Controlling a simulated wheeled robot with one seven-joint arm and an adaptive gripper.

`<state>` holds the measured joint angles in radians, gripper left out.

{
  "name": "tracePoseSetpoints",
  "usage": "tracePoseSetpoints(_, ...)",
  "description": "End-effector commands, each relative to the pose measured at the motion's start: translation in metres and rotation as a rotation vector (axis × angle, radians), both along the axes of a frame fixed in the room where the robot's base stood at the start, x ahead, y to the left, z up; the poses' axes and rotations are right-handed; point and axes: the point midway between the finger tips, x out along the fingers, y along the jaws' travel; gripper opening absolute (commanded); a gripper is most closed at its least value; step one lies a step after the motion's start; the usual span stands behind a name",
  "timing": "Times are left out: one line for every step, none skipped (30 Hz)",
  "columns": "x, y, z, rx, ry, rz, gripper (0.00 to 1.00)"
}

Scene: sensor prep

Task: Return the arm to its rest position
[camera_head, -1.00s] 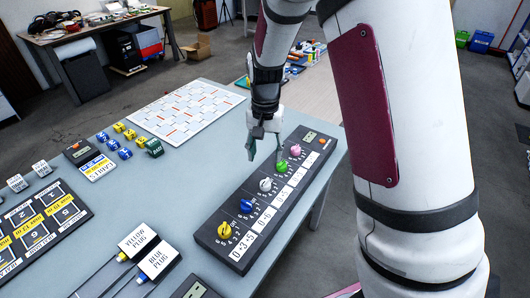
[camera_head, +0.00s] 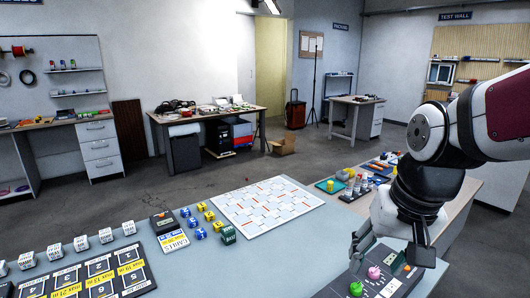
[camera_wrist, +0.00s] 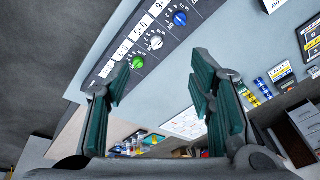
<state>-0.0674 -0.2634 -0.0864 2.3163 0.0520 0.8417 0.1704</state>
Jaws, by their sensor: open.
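My gripper (camera_head: 392,252) is at the right of the head view, above the near right part of the grey-blue table (camera_head: 300,240). In the wrist view my gripper (camera_wrist: 160,95) shows two dark green fingers spread apart with nothing between them. The black knob panel (camera_wrist: 130,45) lies beyond the fingers in the wrist view, with green, white and blue knobs showing.
A white board with orange marks (camera_head: 266,205) lies on the table. Small blue and yellow blocks (camera_head: 200,225) and a black label panel (camera_head: 95,282) are to the left. A side table with small coloured items (camera_head: 350,183) stands behind my gripper. Open air surrounds the arm above.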

Motion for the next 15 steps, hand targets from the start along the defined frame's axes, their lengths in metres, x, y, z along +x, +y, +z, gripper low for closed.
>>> tracePoseSetpoints(-0.014,-0.001,0.009,-0.008,-0.028,0.02,0.49)
tracePoseSetpoints(-0.023,-0.001,0.012,-0.016,-0.04,0.037,0.49)
tracePoseSetpoints(-0.033,-0.001,0.017,-0.027,-0.057,0.056,0.49)
tracePoseSetpoints(-0.041,-0.002,0.019,-0.036,-0.069,0.072,0.49)
tracePoseSetpoints(-0.049,-0.002,0.022,-0.044,-0.082,0.084,0.49)
tracePoseSetpoints(-0.06,-0.003,0.025,-0.056,-0.097,0.102,0.49)
tracePoseSetpoints(-0.067,-0.003,0.026,-0.065,-0.109,0.116,0.49)
tracePoseSetpoints(-0.074,-0.004,0.027,-0.074,-0.119,0.126,0.49)
tracePoseSetpoints(-0.082,-0.004,0.029,-0.086,-0.132,0.142,0.49)
tracePoseSetpoints(-0.087,-0.005,0.029,-0.095,-0.141,0.152,0.49)
tracePoseSetpoints(-0.093,-0.005,0.029,-0.103,-0.148,0.16,0.49)
tracePoseSetpoints(-0.099,-0.005,0.029,-0.114,-0.156,0.171,0.49)
tracePoseSetpoints(-0.102,-0.006,0.029,-0.12,-0.161,0.177,0.49)
tracePoseSetpoints(-0.105,-0.006,0.029,-0.125,-0.166,0.182,0.49)
tracePoseSetpoints(-0.108,-0.006,0.029,-0.131,-0.171,0.187,0.49)
